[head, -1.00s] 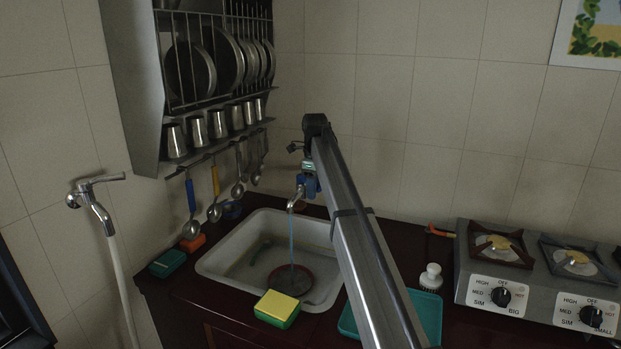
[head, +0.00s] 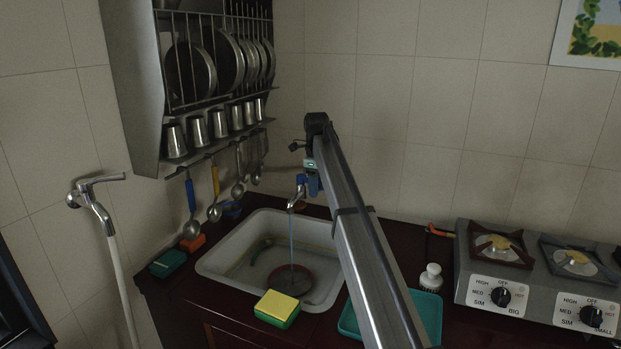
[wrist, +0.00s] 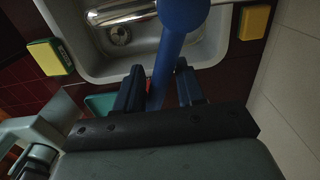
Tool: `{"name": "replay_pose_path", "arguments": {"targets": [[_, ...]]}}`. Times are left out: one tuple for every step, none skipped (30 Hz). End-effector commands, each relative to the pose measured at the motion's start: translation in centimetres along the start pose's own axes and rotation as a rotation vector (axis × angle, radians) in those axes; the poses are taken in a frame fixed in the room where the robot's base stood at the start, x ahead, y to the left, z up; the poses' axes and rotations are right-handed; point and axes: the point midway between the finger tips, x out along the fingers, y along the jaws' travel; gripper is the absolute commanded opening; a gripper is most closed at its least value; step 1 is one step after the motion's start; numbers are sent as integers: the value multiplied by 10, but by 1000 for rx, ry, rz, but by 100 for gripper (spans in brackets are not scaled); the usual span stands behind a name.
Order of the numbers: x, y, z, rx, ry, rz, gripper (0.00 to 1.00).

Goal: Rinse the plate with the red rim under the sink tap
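The plate with the red rim (head: 290,280) lies in the sink (head: 215,262), and a thin stream of water (head: 291,240) from the tap (head: 297,200) falls onto it. In the wrist view the tap's blue handle (wrist: 182,15) reaches between the two fingers of my gripper (wrist: 158,88). The fingers stand apart, with gaps showing beside the handle, so my gripper looks open around it. In the head view my arm mostly hides the gripper (head: 312,182) beside the tap. The plate cannot be made out in the wrist view, where the drain (wrist: 120,35) shows.
A yellow-green sponge (head: 278,308) sits at the sink's front edge. A teal tray (head: 428,312) lies right of the sink, partly behind my arm. A white brush (head: 431,278) and a stove (head: 530,280) are farther right. A dish rack (head: 215,70) hangs behind left.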

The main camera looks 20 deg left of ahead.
Motion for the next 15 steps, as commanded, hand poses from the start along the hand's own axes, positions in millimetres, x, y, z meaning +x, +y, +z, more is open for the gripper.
{"name": "replay_pose_path", "arguments": {"targets": [[0, 0, 0, 0, 0, 0, 38], [0, 0, 0, 0, 0, 0, 38], [0, 0, 0, 0, 0, 0, 38], [0, 0, 0, 0, 0, 0, 38], [0, -1, 0, 0, 0, 0, 38], [0, -2, 0, 0, 0, 0, 38], [0, -3, 0, 0, 0, 0, 38], [0, -5, 0, 1, 0, 0, 38], [0, -7, 0, 1, 0, 0, 38], [0, -9, 0, 1, 0, 0, 38], [0, -11, 0, 1, 0, 0, 38], [0, -13, 0, 1, 0, 0, 38], [0, -14, 0, 1, 0, 0, 38], [0, -15, 0, 1, 0, 0, 38], [0, -15, 0, 0, 0, -1, 38]]}}
